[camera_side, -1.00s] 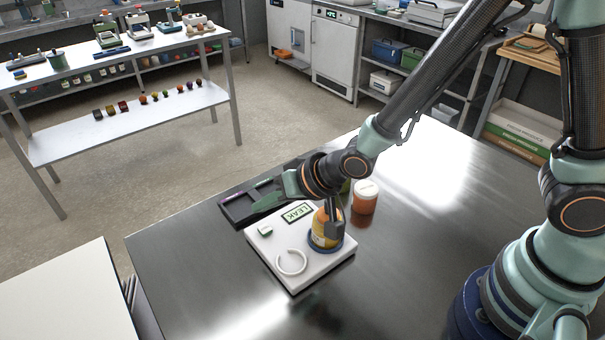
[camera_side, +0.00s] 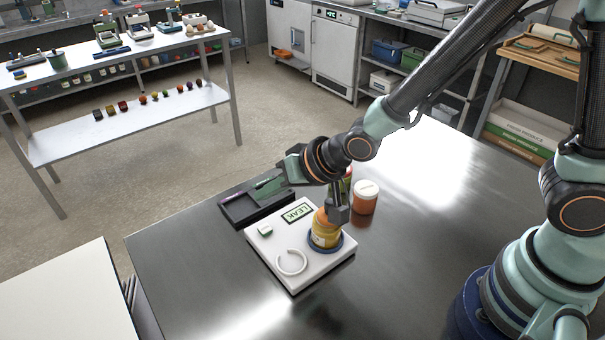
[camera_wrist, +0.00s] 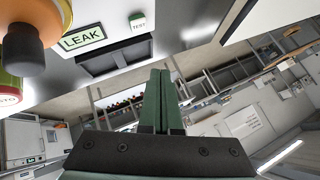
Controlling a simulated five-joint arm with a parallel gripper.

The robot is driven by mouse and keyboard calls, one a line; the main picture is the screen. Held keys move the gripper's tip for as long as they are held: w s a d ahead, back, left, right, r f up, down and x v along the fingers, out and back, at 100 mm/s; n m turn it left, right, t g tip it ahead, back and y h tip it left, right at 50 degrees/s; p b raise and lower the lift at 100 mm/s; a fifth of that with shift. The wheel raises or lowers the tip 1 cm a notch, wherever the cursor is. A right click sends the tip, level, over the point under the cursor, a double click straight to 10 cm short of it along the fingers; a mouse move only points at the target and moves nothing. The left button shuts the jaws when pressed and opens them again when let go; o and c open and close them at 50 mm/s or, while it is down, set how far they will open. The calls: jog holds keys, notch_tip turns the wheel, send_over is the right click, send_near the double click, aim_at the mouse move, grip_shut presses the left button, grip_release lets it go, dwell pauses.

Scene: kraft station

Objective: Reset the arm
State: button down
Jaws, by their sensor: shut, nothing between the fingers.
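My gripper (camera_side: 268,187) points left over the dark tray in the side view, above the work table (camera_side: 190,270). In the wrist view its two green fingers (camera_wrist: 161,88) are together with nothing between them. A white tester (camera_side: 298,277) sits below and to the right of it, with a "LEAK" display (camera_side: 297,213), a "TEST" button (camera_wrist: 140,21) and a white open ring (camera_side: 291,262). An amber jar (camera_side: 323,232) stands in the tester's blue ring, partly hidden by a grey upright part (camera_side: 338,204).
A dark tray (camera_side: 235,212) with a purple item lies behind the tester. An orange jar with a white lid (camera_side: 365,199) stands to its right, with another jar (camera_side: 346,182) partly hidden behind my wrist. The table's front left and right are bare.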

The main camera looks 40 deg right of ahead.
jog(key=s+d+r+n+h, duration=0.1)
jog(key=s+d+r+h, duration=0.15)
jog(key=d+r, duration=0.85)
jog(key=s+d+r+n+g+h, duration=0.1)
jog(key=s+d+r+g, duration=0.1)
jog(key=s+d, duration=0.6)
jog(key=shift+s+d+r+h, duration=0.25)
jog(key=shift+d+r+h, duration=0.15)
jog(key=shift+d, duration=0.7)
